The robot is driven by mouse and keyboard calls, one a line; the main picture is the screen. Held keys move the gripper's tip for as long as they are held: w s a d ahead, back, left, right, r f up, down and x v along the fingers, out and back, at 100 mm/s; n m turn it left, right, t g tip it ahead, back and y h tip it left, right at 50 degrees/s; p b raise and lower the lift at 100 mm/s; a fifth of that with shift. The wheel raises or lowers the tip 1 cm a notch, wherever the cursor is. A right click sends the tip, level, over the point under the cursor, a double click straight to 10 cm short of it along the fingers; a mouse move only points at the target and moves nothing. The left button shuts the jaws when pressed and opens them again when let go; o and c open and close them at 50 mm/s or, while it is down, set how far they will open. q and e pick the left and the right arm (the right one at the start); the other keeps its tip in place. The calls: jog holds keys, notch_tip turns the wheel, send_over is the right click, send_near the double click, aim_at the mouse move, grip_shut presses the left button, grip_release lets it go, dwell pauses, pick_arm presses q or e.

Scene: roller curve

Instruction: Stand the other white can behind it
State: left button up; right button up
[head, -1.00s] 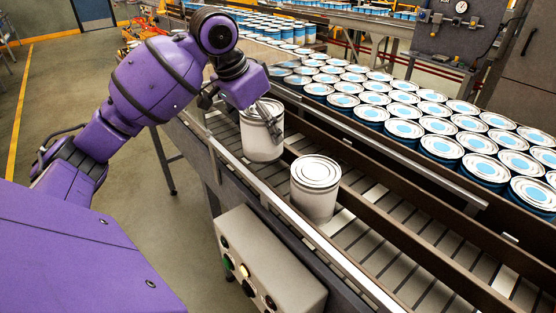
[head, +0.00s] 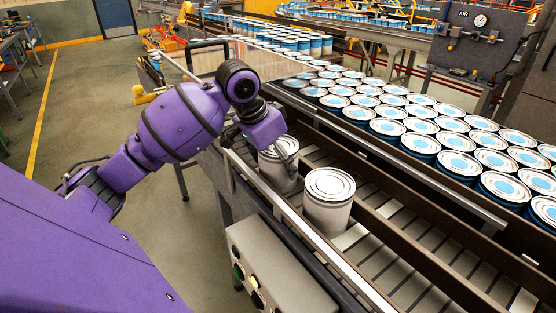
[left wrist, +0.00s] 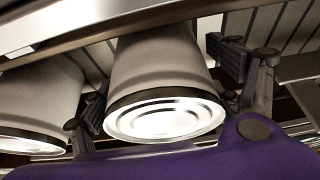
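Two plain white cans stand close together on the roller conveyor (head: 385,245). The nearer white can (head: 329,203) stands upright and free between the rails. The farther white can (head: 272,172) is upright behind it, with its lower part at the conveyor's near rail. My left gripper (head: 276,146) is over the farther can, with a finger against its side. In the left wrist view this can (left wrist: 160,75) is between the two finger pads, which appear to touch it on both sides. The nearer can (left wrist: 35,95) shows at the left there. My right gripper is not in view.
Many blue-banded cans (head: 420,142) fill the lane beyond the dark divider rail. A grey control box (head: 280,268) with buttons hangs on the near side of the conveyor. The rollers to the right of the nearer can are clear.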

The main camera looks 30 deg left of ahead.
pick_arm(q)
jog(key=shift+o, duration=0.2)
jog(key=shift+r, duration=0.1)
jog(key=shift+a+r, duration=0.1)
jog(key=shift+r, duration=0.25)
jog(key=v, duration=1.1)
jog(key=shift+s+r, duration=0.15)
